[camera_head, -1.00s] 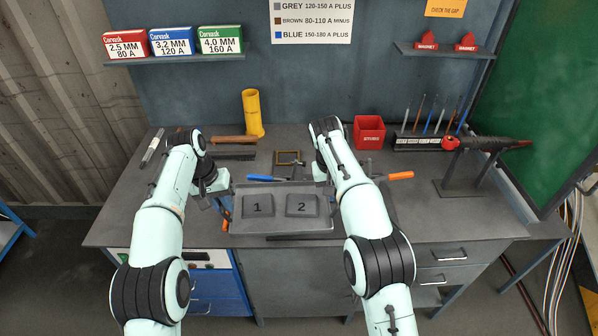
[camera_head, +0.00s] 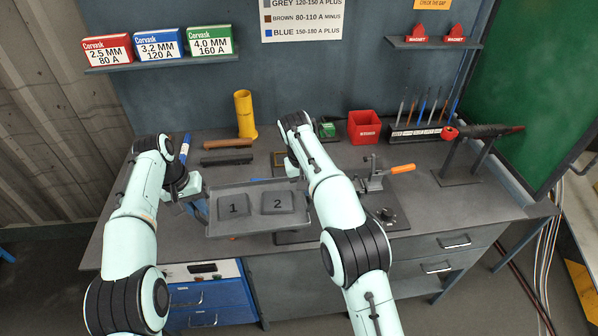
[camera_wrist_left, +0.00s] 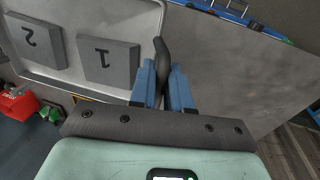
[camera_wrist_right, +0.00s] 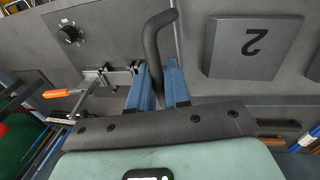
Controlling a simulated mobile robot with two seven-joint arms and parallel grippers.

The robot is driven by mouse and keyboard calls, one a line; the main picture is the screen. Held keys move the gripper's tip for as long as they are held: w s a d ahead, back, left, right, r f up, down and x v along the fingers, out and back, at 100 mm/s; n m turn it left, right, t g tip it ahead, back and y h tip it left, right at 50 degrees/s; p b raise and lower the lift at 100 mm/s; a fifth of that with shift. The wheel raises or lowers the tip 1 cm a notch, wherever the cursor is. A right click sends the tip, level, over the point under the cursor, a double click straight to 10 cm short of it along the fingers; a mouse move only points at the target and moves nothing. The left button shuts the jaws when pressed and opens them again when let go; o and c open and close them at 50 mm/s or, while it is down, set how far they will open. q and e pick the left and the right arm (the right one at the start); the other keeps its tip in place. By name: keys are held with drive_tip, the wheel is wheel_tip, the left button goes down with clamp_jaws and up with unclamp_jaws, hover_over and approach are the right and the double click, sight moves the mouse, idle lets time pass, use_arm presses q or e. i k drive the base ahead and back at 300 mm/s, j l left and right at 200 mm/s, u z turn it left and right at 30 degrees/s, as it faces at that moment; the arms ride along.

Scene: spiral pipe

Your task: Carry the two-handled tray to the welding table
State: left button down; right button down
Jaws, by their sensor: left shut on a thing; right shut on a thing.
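The grey two-handled tray (camera_head: 257,226) is level over the grey workbench (camera_head: 440,215), near its front edge. Whether it touches the top is unclear. Two dark blocks lie in it, marked 1 (camera_head: 233,207) and 2 (camera_head: 278,203). My left gripper (camera_wrist_left: 164,85) is shut on the tray's dark left handle (camera_wrist_left: 161,55). My right gripper (camera_wrist_right: 161,85) is shut on the dark right handle (camera_wrist_right: 154,40). In the head view my left gripper (camera_head: 197,200) is at the tray's left end. My right arm partly hides the right end and its gripper there.
A clamp with an orange handle (camera_head: 403,168) and a dark plate with a knob (camera_head: 387,214) are to the right. A torch stand (camera_head: 465,165) is farther right.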

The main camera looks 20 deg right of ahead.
sight(174, 222)
drive_tip(key=i+j, duration=0.1)
drive_tip(key=j, duration=0.25)
drive_tip(key=i+j, duration=0.15)
drive_tip(key=j, duration=0.25)
drive_tip(key=i+j, duration=0.1)
drive_tip(key=j, duration=0.25)
drive_tip(key=i+j+z, duration=0.1)
drive_tip(key=j, duration=0.25)
